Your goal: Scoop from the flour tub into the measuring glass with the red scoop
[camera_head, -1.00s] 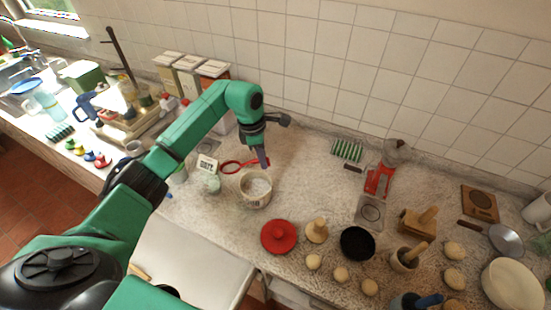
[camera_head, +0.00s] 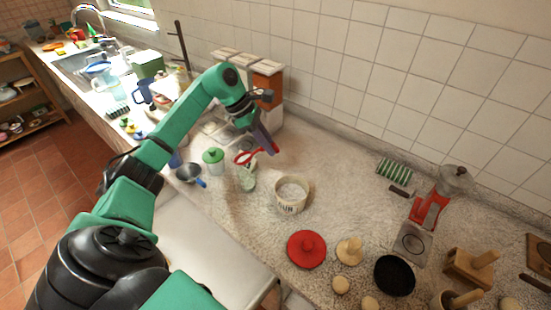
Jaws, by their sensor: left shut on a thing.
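My left gripper (camera_head: 268,143) is shut on the handle of the red scoop (camera_head: 246,157), up and left of the flour tub in the head view. The scoop's bowl points left; its contents are too small to make out. The flour tub (camera_head: 291,205) is a pale round tub with lettering, open at the top, with white flour inside. The measuring glass (camera_head: 247,180) is small, clear and greenish, left of the tub. The scoop appears just above the glass in the picture; I cannot tell whether it is over or behind it. My right gripper is out of view.
A green-lidded jar (camera_head: 213,160) and a small blue-handled pan (camera_head: 189,173) stand left of the glass. Canisters (camera_head: 266,82) stand behind the arm.

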